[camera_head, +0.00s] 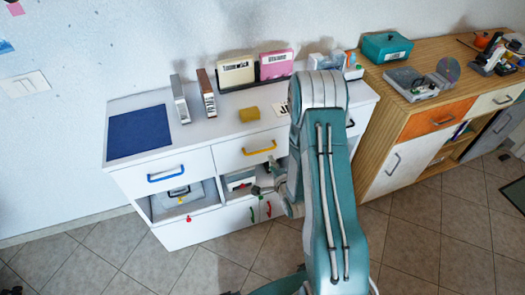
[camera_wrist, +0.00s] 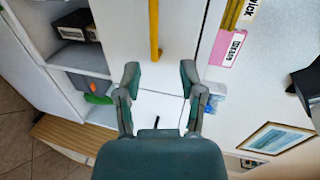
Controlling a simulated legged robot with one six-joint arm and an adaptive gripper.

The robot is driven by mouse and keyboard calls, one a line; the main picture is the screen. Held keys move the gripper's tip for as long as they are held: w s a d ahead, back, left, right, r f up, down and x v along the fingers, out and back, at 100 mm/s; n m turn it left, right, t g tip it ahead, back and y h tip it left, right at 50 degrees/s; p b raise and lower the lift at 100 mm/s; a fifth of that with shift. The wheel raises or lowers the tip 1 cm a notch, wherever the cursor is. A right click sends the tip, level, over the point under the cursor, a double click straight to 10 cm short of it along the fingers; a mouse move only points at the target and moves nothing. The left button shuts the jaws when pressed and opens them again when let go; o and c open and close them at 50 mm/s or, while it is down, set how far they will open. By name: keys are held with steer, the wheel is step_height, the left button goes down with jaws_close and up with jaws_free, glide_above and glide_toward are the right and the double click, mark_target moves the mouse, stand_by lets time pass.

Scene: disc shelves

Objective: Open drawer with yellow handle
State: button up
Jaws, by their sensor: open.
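The yellow handle (camera_head: 259,147) is on the white front of a drawer (camera_head: 230,155) in the middle of the white cabinet. The drawer looks closed. In the wrist view the yellow handle (camera_wrist: 154,30) runs upright above the gap between my fingertips, apart from them. My gripper (camera_wrist: 160,76) is open and empty, its two fingers spread with the white drawer front behind them. In the head view my gripper (camera_head: 268,182) is in front of the cabinet, below the yellow handle, and partly hidden by my arm.
A blue-handled drawer (camera_head: 166,174) is to the left, above an open shelf. Lower doors have red and green handles (camera_head: 253,214). The cabinet top (camera_head: 205,131) holds a blue mat, upright cases and a yellow block (camera_head: 249,114). A wooden cabinet (camera_head: 425,105) stands to the right.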

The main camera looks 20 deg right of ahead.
mark_target(263, 151)
steer(key=shift+m, duration=0.4)
steer(key=x, duration=0.6)
steer(key=f+x, duration=0.1)
steer(key=x, duration=0.3)
steer(key=shift+c, duration=0.3)
jaws_close()
